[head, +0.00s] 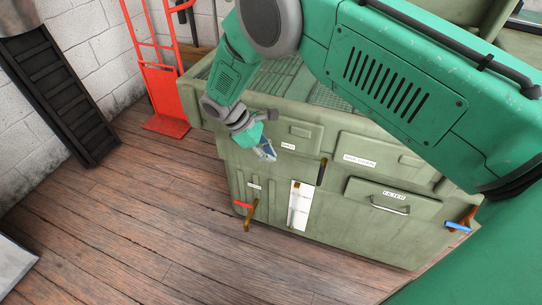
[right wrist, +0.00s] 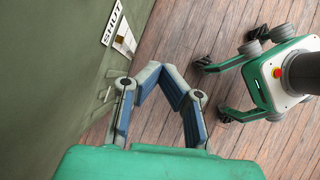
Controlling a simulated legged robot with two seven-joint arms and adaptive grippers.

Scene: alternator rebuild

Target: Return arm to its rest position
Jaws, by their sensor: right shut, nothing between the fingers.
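My right arm comes in from the right of the head view and reaches across the top of an olive-green cabinet (head: 330,232). Its gripper (head: 266,153) hangs in front of the cabinet's upper front, pointing down, and looks empty. In the right wrist view the gripper's blue-padded fingers (right wrist: 165,77) come together with nothing between them. The cabinet's side (right wrist: 50,90) is left of them, with a gap. My own green base shows at the right of that view. My left gripper is in neither view.
The cabinet has a handled filter panel (head: 400,202), brown levers and a white sheet (head: 300,206) on its front. A red hand truck (head: 162,85) and a black slatted ramp (head: 60,95) stand by the white wall. The wooden floor (head: 130,215) is open at left.

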